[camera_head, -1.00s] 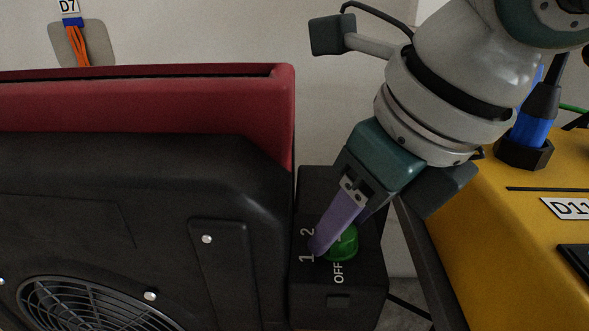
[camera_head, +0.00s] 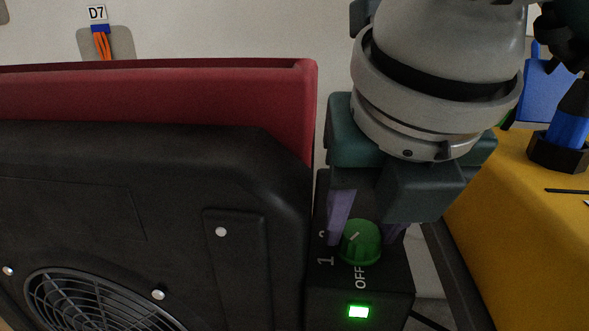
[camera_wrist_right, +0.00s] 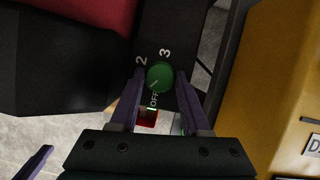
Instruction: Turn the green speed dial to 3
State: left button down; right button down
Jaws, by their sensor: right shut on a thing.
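The green speed dial (camera_head: 361,243) sits on top of a black control box (camera_head: 388,290) at the blower's right end. It also shows in the right wrist view (camera_wrist_right: 160,77). Its white pointer line slants toward the lower left, on the side of the 1. My right gripper (camera_head: 367,232) is shut on the dial, one purple finger on each side. The 2 and 3 (camera_wrist_right: 165,53) are readable in the wrist view; the 1 is hidden there. A purple finger (camera_wrist_right: 35,162) at the wrist view's lower left looks like my left gripper's; its opening cannot be judged.
A green light (camera_head: 358,312) glows on the box. The red and black blower (camera_head: 150,190) fills the left side. A yellow machine (camera_head: 530,230) stands close on the right, with a narrow gap between. A D7 tag and cable (camera_head: 100,40) hang on the wall.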

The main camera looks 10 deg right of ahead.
dwell(0.6)
jog(key=shift+c, duration=1.8)
grip_release()
